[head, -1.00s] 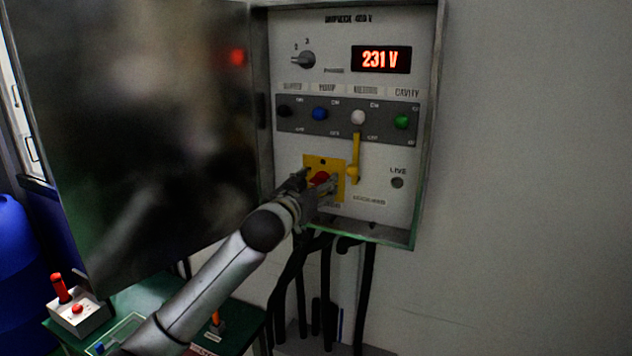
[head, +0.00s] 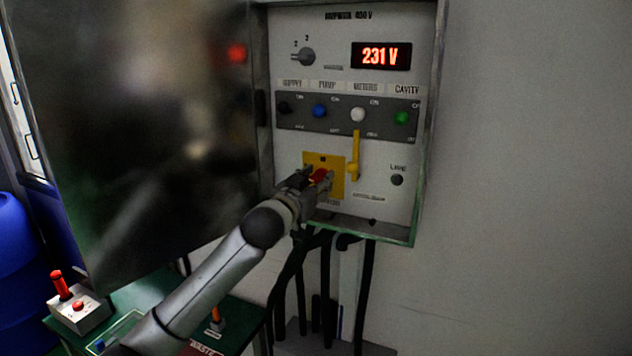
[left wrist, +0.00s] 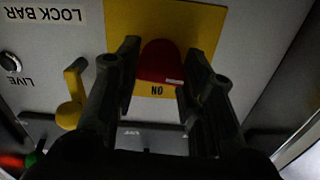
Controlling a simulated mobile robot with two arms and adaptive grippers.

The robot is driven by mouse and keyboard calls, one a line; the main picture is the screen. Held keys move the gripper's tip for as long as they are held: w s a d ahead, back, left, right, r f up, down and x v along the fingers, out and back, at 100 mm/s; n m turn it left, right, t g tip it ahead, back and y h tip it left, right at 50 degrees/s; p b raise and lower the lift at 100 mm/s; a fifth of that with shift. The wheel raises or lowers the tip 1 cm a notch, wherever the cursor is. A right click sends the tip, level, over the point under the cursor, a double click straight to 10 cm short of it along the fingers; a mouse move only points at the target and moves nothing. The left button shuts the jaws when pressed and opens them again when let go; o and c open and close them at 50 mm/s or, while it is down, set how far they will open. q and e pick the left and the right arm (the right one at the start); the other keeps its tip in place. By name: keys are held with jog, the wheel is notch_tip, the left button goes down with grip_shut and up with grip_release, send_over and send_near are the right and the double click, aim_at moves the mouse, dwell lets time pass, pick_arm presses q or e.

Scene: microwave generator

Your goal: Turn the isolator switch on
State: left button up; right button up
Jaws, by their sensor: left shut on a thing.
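The isolator switch is a red knob (head: 320,177) on a yellow plate (head: 338,163) low in the open cabinet. My left gripper (head: 318,180) is at the knob, one finger on each side of it, shut on it. In the left wrist view, the red knob (left wrist: 161,62) sits between the two dark fingers (left wrist: 158,76), with a small white mark on its lower right edge. An upside-down "ON" label is on the yellow plate (left wrist: 205,25) just below the knob there. My right gripper is not in view.
A yellow lock bar (head: 354,155) hangs right of the switch, with a dark LIVE lamp (head: 397,180) beyond. Above are coloured knobs on a grey strip (head: 340,125) and a 231 V display (head: 381,56). The cabinet door (head: 150,120) stands open at left; black cables (head: 302,285) hang below.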

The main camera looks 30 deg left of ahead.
pick_arm(q)
jog(key=m, duration=1.3)
jog(key=shift+d+f, duration=0.1)
jog(key=shift+f+m, duration=0.1)
jog(key=shift+m, duration=1.9)
jog(key=o, duration=1)
jog(key=shift+s, duration=0.1)
jog(key=s, duration=1.2)
jog(key=shift+d, duration=0.4)
